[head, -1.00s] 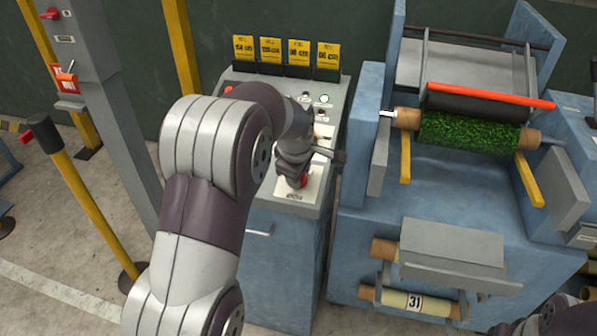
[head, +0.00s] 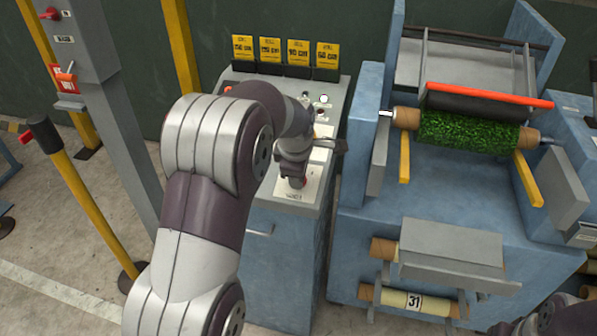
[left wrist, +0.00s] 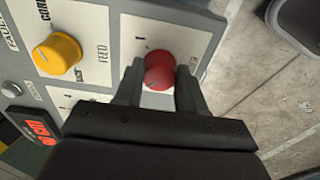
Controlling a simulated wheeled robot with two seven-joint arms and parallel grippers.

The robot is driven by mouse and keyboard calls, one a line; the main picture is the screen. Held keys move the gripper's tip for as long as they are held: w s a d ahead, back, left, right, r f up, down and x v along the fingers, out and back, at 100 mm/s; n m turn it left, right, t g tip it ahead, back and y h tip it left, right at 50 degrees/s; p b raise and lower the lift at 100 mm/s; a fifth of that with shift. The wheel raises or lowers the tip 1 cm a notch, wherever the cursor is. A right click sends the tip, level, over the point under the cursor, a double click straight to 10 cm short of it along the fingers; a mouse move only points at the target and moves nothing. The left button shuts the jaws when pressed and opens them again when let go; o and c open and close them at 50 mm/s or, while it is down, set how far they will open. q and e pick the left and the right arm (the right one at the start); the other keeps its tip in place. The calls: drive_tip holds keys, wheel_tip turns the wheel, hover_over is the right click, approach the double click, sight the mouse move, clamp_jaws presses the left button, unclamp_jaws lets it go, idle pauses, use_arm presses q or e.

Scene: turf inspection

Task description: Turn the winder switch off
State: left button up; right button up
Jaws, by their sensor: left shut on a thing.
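The winder switch is a red round knob (left wrist: 160,70) on a pale label plate, seen in the left wrist view. A small white mark shows near its lower left edge. An "I" is printed beyond it and more print is at its right, partly hidden. My left gripper (left wrist: 155,88) is shut on the knob, with a dark finger on each side. In the head view my left gripper (head: 292,172) is at the front of the grey control panel (head: 325,185) and hides most of the knob. My right gripper is not in view.
A yellow knob (left wrist: 57,54) marked "FEED" sits beside the red one. Yellow tags (head: 270,50) stand along the panel's back. The blue machine (head: 360,240) with a green turf roll (head: 465,133) stands close at right. A yellow post (head: 80,200) stands at left.

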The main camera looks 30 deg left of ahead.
use_arm(q)
drive_tip(key=o, duration=1.1)
drive_tip(key=shift+c, duration=0.2)
drive_tip(key=v, duration=1.3)
drive_tip(key=shift+f, duration=0.1)
drive_tip(key=s+d+f+m+g+p, duration=0.1)
drive_tip(key=s+d+f+m, duration=0.4)
drive_tip(key=m, duration=0.5)
drive_tip(key=s+d+f+m+g+h+p, duration=0.1)
drive_tip(key=s+d+f+m+p, duration=0.2)
drive_tip(key=s+f+m, duration=0.4)
drive_tip(key=s+d+m, duration=0.1)
drive_tip(key=s+m, duration=0.2)
drive_tip(key=m, duration=0.1)
drive_tip(key=shift+s+d+f+p, duration=0.25)
drive_tip(key=shift+d+f+p, duration=0.05)
drive_tip(key=shift+d+f, duration=0.1)
